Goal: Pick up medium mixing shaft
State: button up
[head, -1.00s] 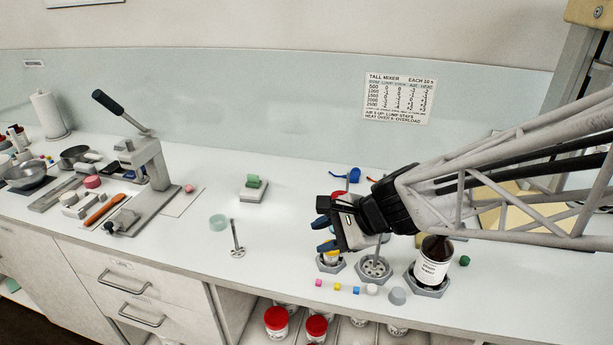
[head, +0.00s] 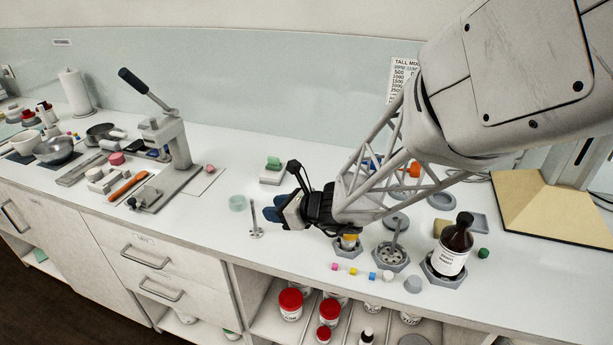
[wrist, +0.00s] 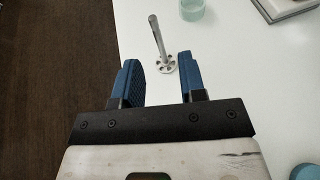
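A grey metal mixing shaft (head: 254,216) stands upright on the bench on its round, slotted foot. It also shows in the wrist view (wrist: 157,35), just beyond my fingertips, with its foot in line with the gap between them. My gripper (head: 272,214) is just right of the shaft in the head view, reaching sideways toward it. Its two blue fingers (wrist: 159,76) are apart with nothing between them. Another shaft (head: 394,236) stands in a hexagonal holder to the right. No size label shows on either shaft.
A pale green ring-like cup (head: 237,203) is close behind the shaft. A grey block with a green piece (head: 272,170) is farther back. A brown bottle (head: 454,245), hexagonal holders and small coloured cubes are to the right. The bench left of the shaft is clear up to the lever press (head: 170,145).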

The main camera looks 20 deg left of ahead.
aim_at(254, 217)
jog(key=shift+a, duration=0.1)
jog(key=shift+x, duration=1.15)
jog(key=shift+f, duration=0.1)
jog(key=shift+x, duration=2.6)
jog(key=shift+s, duration=0.1)
grip_shut()
